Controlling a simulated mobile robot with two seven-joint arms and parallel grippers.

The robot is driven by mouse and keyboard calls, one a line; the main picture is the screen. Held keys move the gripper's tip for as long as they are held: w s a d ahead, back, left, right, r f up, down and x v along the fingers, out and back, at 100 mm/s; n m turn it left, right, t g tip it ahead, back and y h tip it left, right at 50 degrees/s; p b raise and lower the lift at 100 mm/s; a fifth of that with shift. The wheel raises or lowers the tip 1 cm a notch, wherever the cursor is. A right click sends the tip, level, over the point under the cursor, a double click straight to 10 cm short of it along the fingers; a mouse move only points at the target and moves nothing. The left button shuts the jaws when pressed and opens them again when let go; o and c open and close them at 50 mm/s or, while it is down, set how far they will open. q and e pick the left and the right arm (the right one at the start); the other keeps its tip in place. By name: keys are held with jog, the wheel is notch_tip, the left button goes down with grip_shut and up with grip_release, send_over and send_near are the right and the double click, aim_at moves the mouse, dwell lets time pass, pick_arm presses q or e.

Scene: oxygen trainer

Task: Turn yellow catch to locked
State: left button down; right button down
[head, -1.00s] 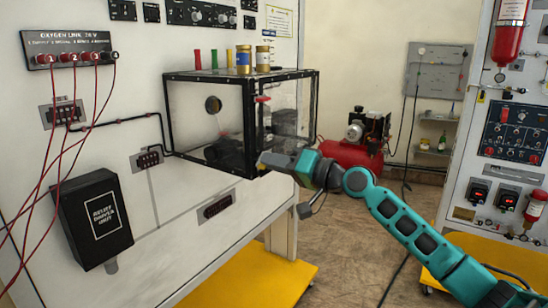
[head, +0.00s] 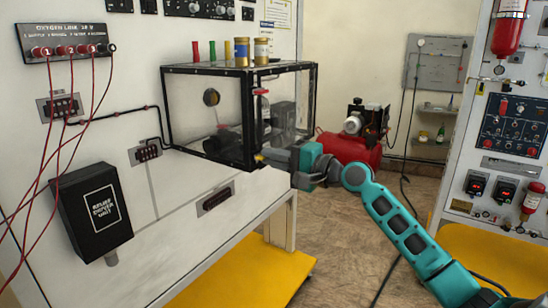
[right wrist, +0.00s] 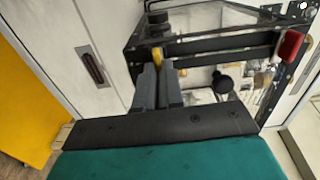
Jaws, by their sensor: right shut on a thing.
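The clear box with a black frame (head: 250,110) stands on the white bench against the wall panel. The yellow catch (right wrist: 157,54) is at the box's lower front edge, and a small bit of it shows in the head view (head: 259,158). My right gripper (right wrist: 159,70) is shut on the yellow catch, its two dark fingers on either side of it. In the head view the right gripper (head: 267,155) reaches the box's lower front corner from the right. The fingers hide part of the catch, so I cannot tell which way it is turned. My left gripper is not in view.
A red handle (right wrist: 290,44) is on the box. Several coloured pegs and two jars (head: 252,50) stand on its top. A black relief driver unit (head: 93,214) is at the left, with red cables above. A red compressor (head: 348,150) stands behind on the open floor.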

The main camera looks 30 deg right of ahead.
dwell(0.4)
jog(key=c, duration=1.3)
grip_release()
jog(key=shift+o, duration=0.2)
jog(key=shift+s+f, duration=0.1)
jog(key=b+v, duration=0.2)
jog(key=v, duration=1)
jog(key=shift+s+d, duration=0.15)
jog(key=shift+s, duration=0.15)
